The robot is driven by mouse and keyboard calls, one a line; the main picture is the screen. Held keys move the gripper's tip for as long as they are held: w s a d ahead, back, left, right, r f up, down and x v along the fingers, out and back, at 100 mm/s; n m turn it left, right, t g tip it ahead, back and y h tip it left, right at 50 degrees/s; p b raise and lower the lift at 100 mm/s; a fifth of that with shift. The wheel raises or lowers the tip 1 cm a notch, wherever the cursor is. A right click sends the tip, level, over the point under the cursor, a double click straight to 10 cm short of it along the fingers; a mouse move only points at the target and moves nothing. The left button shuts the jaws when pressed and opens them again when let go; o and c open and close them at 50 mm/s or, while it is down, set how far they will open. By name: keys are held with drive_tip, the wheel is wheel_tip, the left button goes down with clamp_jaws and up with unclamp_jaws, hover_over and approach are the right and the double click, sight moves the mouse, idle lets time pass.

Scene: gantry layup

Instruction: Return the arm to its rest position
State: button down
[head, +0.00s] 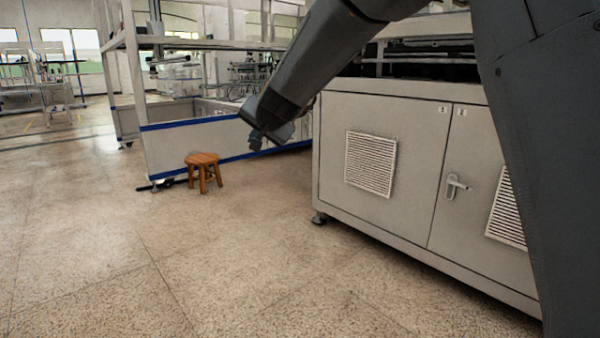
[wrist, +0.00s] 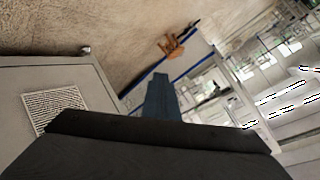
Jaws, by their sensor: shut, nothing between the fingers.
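My arm reaches in from the upper right of the head view and slopes down to the left. My gripper (head: 256,142) hangs at its end, in the air left of the grey cabinet's front corner. It is small and dark here. In the wrist view my gripper (wrist: 160,80) shows as a dark narrow shape pointing up the picture. It is shut with nothing held, and nothing touches it.
A grey cabinet (head: 405,215) with vents and a door handle stands at the right, close to my arm. A wooden stool (head: 203,172) stands on the floor beside a white frame with blue edging (head: 195,140). The speckled floor (head: 110,250) at the left is clear.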

drive_tip(key=s+a+f+n+g, duration=0.1)
drive_tip(key=s+f+n+g, duration=0.2)
drive_tip(key=s, duration=0.9)
drive_tip(key=s+f+n+g, duration=0.2)
drive_tip(key=s+f, duration=0.2)
drive_tip(key=s, duration=0.7)
drive_tip(key=s+d+f+n+g+h, duration=0.1)
drive_tip(key=s+d+f+n+g, duration=0.2)
drive_tip(key=s, duration=0.6)
drive_tip(key=s+d+f+g+h, duration=0.1)
drive_tip(key=s+d+f, duration=0.3)
drive_tip(key=s, duration=0.6)
drive_tip(key=s+d+f+n+g+h, duration=0.1)
drive_tip(key=s+d+f+n+g, duration=0.1)
drive_tip(key=s+d, duration=0.55)
drive_tip(key=d+r+m+p, duration=0.2)
drive_tip(key=d+r+p, duration=0.4)
drive_tip(key=p, duration=0.6)
drive_tip(key=s+d+r+m+h+p, duration=0.1)
drive_tip(key=d+r+m+p, duration=0.1)
drive_tip(key=d+r+p, duration=0.4)
drive_tip(key=d+r+m+h+p, duration=0.1)
drive_tip(key=d+r+p, duration=0.5)
drive_tip(key=r+p, duration=0.8)
drive_tip(key=p, duration=0.3)
drive_tip(key=shift+s+m+p, duration=0.2)
drive_tip(key=shift+m+p, duration=0.1)
drive_tip(key=shift+m, duration=0.1)
